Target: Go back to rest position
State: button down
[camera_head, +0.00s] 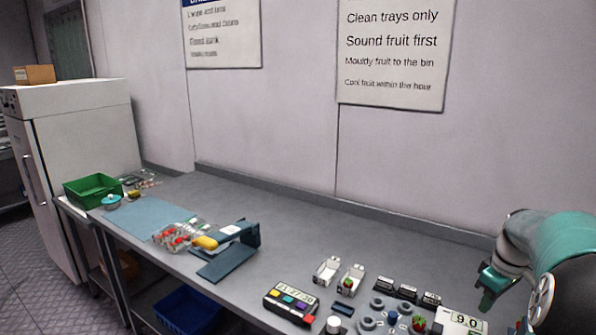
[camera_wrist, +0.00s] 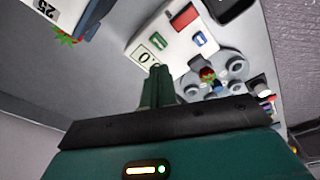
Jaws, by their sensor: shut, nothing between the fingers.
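My gripper shows in the wrist view as two dark green fingers (camera_wrist: 158,86) pressed together, shut and empty. In the head view my teal and dark arm is at the right edge, over the right end of the grey bench (camera_head: 215,196). Below the fingers in the wrist view is a white device with a red button and a number display (camera_wrist: 165,35). A grey round holder (camera_wrist: 222,68) with a red berry (camera_wrist: 207,74) lies to its right. The fingers appear to touch nothing.
On the bench are a timer (camera_head: 290,303), two small white trays (camera_head: 327,270), a display scale (camera_head: 460,322), a blue stand (camera_head: 232,255), a clear berry punnet (camera_head: 180,238) and a green crate (camera_head: 93,190). The bench's back strip is clear.

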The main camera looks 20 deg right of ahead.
jog(key=w+a+r+h, duration=0.1)
jog(key=w+a+r, duration=0.15)
jog(key=a, duration=0.85)
jog(key=w+a+r, duration=0.1)
jog(key=a+r, duration=0.3)
jog(key=a, duration=0.7)
jog(key=s+a+m+t, duration=0.1)
jog(key=s+a+t, duration=0.1)
jog(key=s+a, duration=0.3)
jog(key=s+a+m+t, duration=0.1)
jog(key=s+a, duration=0.5)
jog(key=a, duration=0.8)
jog(key=shift+a+f+t+y, duration=0.25)
jog(key=shift+t+y, duration=0.15)
jog(key=shift+t, duration=0.2)
jog(key=c, duration=2.1)
grip_release()
